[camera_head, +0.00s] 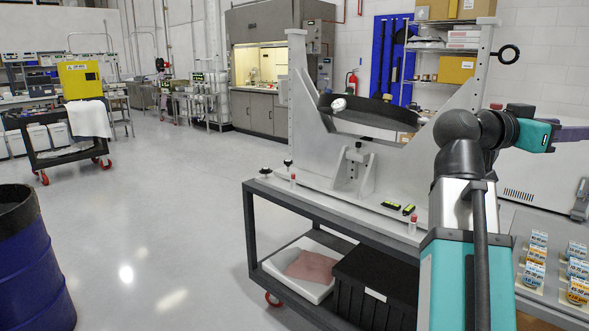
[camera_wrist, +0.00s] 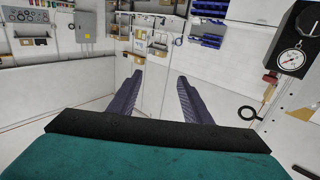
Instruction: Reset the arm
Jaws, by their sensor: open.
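My arm rises at the right of the head view, grey and teal, and bends to the right at its upper joint.
The fixture stands on a dark-framed cart (camera_head: 249,235) with a black crate (camera_head: 372,284) below. Several small labelled containers (camera_head: 533,262) sit at the lower right. A blue drum (camera_head: 38,270) stands at left. A gauge (camera_wrist: 291,59) is at right in the wrist view. The floor at left centre is free.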

